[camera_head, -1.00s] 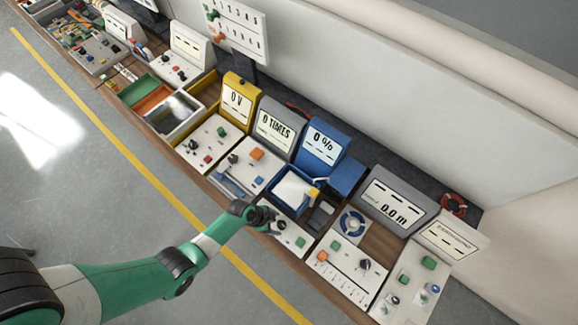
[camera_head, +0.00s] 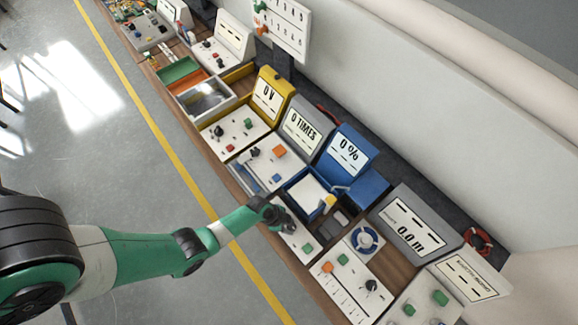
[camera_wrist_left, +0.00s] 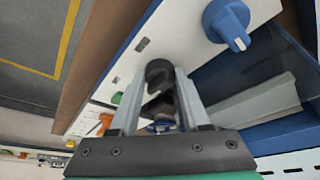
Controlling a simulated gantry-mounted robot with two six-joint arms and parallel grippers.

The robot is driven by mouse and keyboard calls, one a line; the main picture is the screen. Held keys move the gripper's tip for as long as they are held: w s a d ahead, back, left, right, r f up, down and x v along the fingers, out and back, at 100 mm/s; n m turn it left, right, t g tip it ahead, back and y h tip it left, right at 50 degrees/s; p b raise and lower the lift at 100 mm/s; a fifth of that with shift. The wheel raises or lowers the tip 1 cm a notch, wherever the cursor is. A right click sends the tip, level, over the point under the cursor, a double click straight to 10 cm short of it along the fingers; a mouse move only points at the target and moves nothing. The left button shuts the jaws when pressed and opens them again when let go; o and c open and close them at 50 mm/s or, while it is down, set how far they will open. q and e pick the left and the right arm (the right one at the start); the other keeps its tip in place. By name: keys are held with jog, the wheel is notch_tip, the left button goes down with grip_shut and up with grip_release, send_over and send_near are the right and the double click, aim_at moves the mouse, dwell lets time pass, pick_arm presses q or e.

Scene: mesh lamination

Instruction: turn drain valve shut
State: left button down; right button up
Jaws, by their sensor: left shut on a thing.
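My left gripper (camera_head: 287,226) is low over the small white panel (camera_head: 296,240) in front of the blue tray (camera_head: 291,186). In the left wrist view, its two grey fingers (camera_wrist_left: 160,84) are closed around a dark rounded knob-like piece (camera_wrist_left: 160,67). The fingers and wrist hide much of it. No label shows which part is the drain valve. A blue knob (camera_wrist_left: 227,22) with a pale mark stands on a white panel in the left wrist view, apart from the fingers. My right gripper is not in view.
A green button (camera_head: 307,247) sits on the panel close to my gripper. A blue display (camera_head: 349,152) reading 0 % stands behind the tray. A blue wheel (camera_head: 364,240) and a grey display (camera_head: 415,222) reading 0.0 m are to the right. Open floor lies in front.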

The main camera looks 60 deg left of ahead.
pick_arm(q)
jog(key=shift+n, duration=0.4)
jog(key=n, duration=0.1)
jog(key=n+y+p, duration=0.1)
jog(key=shift+d+n+t, duration=0.25)
jog(key=shift+n+t, duration=0.05)
jog(key=shift+n, duration=0.1)
jog(key=n+y, duration=0.1)
jog(key=n, duration=0.1)
jog(key=shift+d+n, duration=0.1)
jog(key=shift+n, duration=0.3)
jog(key=n+y, duration=0.1)
jog(key=n, duration=0.1)
jog(key=shift+d+n+y, duration=0.1)
jog(key=shift+n+y, duration=0.2)
jog(key=n+y+b, duration=0.1)
jog(key=n, duration=0.1)
jog(key=shift+d+n, duration=0.1)
jog(key=shift+n, duration=0.3)
jog(key=shift+n+y, duration=0.3)
jog(key=shift+n, duration=0.6)
jog(key=shift+d+n+g+y, duration=0.1)
jog(key=shift+n+g+y, duration=0.35)
jog(key=shift+n, duration=0.65)
jog(key=shift+w+n+g+p, duration=0.1)
jog(key=shift+n+g+p, duration=0.3)
jog(key=shift+n, duration=0.7)
jog(key=shift+y, duration=0.25)
